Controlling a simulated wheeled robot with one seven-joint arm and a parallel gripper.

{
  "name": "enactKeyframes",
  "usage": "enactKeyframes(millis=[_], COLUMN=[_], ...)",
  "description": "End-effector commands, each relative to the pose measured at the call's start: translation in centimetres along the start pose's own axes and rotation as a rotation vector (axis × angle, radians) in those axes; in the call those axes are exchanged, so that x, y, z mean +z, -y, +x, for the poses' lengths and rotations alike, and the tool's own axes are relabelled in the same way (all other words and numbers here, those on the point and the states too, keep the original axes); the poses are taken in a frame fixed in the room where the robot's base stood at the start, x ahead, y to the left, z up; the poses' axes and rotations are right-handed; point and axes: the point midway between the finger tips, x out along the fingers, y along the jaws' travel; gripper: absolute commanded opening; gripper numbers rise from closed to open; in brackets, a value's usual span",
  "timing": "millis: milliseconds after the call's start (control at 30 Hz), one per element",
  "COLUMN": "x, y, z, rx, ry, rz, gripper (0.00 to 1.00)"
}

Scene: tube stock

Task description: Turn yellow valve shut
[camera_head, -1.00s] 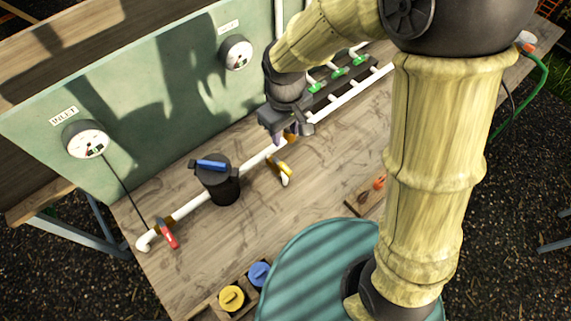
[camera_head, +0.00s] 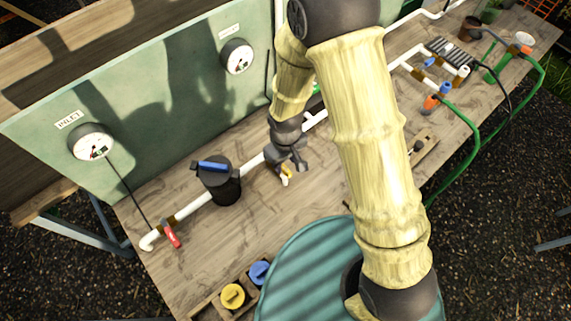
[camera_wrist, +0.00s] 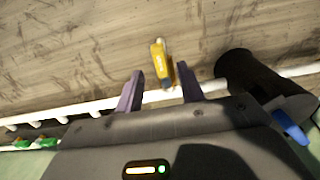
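The yellow valve handle (camera_head: 286,170) sits on the white pipe that runs along the bench, and my gripper (camera_head: 291,160) partly hides it in the head view. In the wrist view the yellow handle (camera_wrist: 160,64) points away from the pipe, roughly crosswise to it. A pale stub shows past its far end. My gripper (camera_wrist: 160,70) is open, with one purple finger on each side of the handle in the picture. There are gaps on both sides. I cannot tell how deep the handle lies between the fingers.
A black canister with a blue lever (camera_head: 218,180) stands on the pipe to the left. A red-handled valve (camera_head: 171,233) is farther left. A green panel with two gauges rises behind. Green-handled fittings (camera_wrist: 42,143) show left in the wrist view.

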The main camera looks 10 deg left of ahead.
Motion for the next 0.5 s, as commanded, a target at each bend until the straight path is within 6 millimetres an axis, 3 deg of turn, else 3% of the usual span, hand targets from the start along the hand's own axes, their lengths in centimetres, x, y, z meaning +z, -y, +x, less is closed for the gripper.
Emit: enactKeyframes(millis=[233,500], x=[0.0,0.0], y=[0.0,-0.1], z=[2.7,3.6], rx=[0.000,0.001], ry=[0.002,-0.001], rz=[-0.002,0.001], gripper=[0.38,0.38])
